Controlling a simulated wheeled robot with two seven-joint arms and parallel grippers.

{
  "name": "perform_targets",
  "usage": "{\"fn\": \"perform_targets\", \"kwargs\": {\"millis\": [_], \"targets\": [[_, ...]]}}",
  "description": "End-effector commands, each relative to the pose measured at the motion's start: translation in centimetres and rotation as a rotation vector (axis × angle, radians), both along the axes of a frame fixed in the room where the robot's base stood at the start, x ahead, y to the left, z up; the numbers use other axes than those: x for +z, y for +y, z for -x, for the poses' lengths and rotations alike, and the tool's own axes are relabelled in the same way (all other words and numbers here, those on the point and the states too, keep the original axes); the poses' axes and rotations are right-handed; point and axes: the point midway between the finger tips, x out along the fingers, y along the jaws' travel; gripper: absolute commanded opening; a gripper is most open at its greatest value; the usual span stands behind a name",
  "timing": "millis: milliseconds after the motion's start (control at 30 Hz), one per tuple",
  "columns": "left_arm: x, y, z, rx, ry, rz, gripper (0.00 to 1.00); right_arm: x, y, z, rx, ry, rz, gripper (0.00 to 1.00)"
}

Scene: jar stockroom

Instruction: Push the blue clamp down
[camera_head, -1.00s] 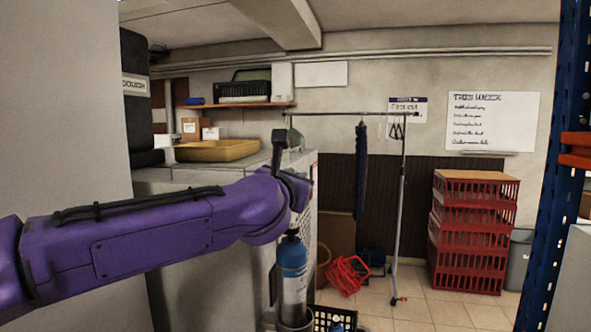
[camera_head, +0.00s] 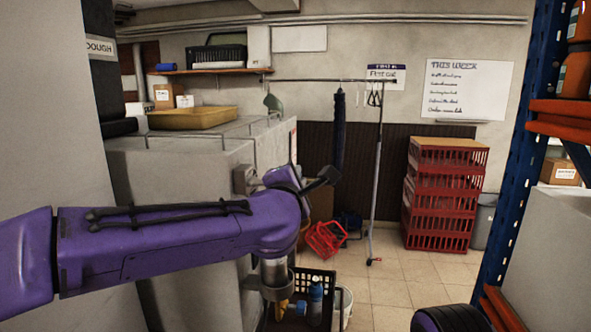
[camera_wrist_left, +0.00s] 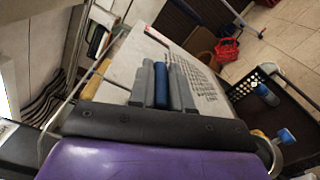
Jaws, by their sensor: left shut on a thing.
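My left gripper (camera_head: 245,180) is at the end of the purple arm, in front of the pale cabinet's right end in the head view. In the left wrist view its grey fingers (camera_wrist_left: 171,88) are closed on a dark blue rounded bar (camera_wrist_left: 174,84), which looks like the blue clamp. Only this short blue part shows between the fingers. In the head view I cannot make out the clamp; the hand and arm hide that spot. My right gripper is not in view.
The pale cabinet (camera_head: 190,155) carries a yellow tray (camera_head: 193,118). A black crate (camera_head: 328,282) with bottles stands on the floor below the arm. Stacked red crates (camera_head: 440,195) and a rail stand at the back. A blue rack post (camera_head: 514,150) is at right.

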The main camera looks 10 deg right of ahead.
Motion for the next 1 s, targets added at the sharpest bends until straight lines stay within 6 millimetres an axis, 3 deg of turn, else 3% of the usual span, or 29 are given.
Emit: {"fn": "perform_targets", "kwargs": {"millis": [300,867,900,967,1000], "targets": [[-1.1,0.0,0.0,0.001,-0.041,-0.121,0.00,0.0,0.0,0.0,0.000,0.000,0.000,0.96],[-1.4,0.1,0.0,0.002,-0.050,-0.151,0.00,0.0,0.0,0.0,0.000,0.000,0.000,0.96],[-1.5,0.1,0.0,0.002,-0.049,-0.150,0.25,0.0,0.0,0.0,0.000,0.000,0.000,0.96],[-1.5,0.1,0.0,0.002,-0.049,-0.150,0.44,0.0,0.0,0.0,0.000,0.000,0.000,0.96],[-1.4,0.1,0.0,0.002,-0.049,-0.150,0.44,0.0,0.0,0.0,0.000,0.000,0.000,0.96]]}}
